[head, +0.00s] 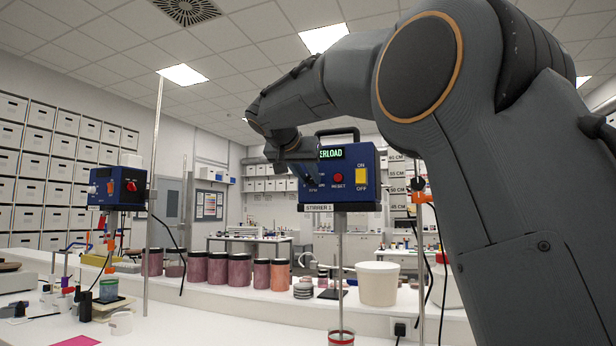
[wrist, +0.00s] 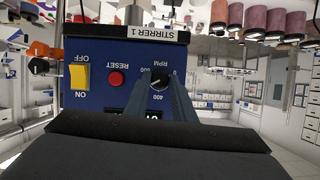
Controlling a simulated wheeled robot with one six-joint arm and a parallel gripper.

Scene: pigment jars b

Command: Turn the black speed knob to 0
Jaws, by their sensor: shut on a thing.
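The blue stirrer box (head: 345,187), labelled STIRRER 1, is at the centre of the head view. Its green display (head: 331,153) shows "ERLOAD", the left part covered by my gripper. The black speed knob (wrist: 159,77) shows in the wrist view, which is upside down, on the face marked RPM with 0 and 400 around it. My gripper (wrist: 160,84) is shut on the knob, its fingers reaching to the box face. The knob's pointer direction is too small to read. In the head view my gripper (head: 308,172) hides the knob.
On the box are a red RESET button (head: 338,178) and a yellow ON/OFF switch (head: 361,175). A second blue stirrer (head: 118,188) hangs at the left. Several pigment jars (head: 217,268) and a white tub (head: 378,284) stand on the shelf behind.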

